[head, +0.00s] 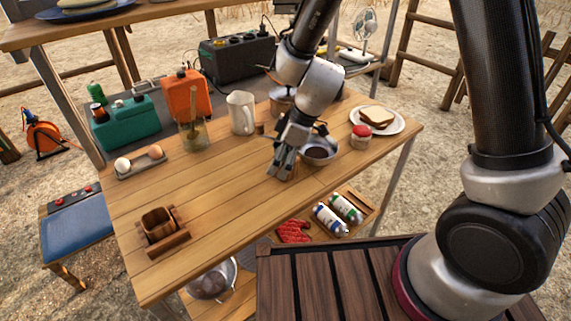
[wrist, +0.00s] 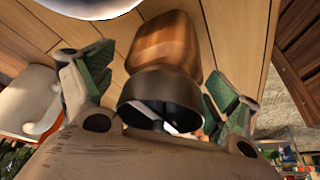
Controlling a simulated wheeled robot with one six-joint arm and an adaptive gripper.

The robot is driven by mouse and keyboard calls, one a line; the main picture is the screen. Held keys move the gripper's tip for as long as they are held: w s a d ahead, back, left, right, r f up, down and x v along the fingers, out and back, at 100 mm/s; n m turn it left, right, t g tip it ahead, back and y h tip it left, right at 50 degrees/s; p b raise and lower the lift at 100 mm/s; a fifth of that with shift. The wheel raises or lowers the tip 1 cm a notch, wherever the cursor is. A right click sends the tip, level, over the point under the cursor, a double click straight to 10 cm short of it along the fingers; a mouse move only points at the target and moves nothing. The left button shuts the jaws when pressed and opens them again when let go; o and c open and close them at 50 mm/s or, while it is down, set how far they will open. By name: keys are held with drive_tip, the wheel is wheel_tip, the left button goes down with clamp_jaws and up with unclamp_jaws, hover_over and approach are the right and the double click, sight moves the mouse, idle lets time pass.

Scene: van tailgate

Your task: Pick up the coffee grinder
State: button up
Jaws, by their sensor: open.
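The coffee grinder (wrist: 165,48), a wooden body with a dark metal cup-shaped top, stands on the plank table in the wrist view. My gripper (wrist: 160,95) is open, with one green-padded finger on each side of the grinder and the dark top close in between. I cannot tell whether either finger touches it. In the head view, my gripper (head: 281,168) points down at the table's right front part and hides most of the grinder.
A metal bowl with dark contents (head: 318,152) stands right beside my gripper. A red-lidded jar (head: 361,138) and a plate with bread (head: 398,126) are farther right. A white pitcher (head: 240,113) and metal pot (head: 281,104) stand behind.

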drive_tip(key=shift+r, duration=0.1)
drive_tip(key=c, duration=1.5)
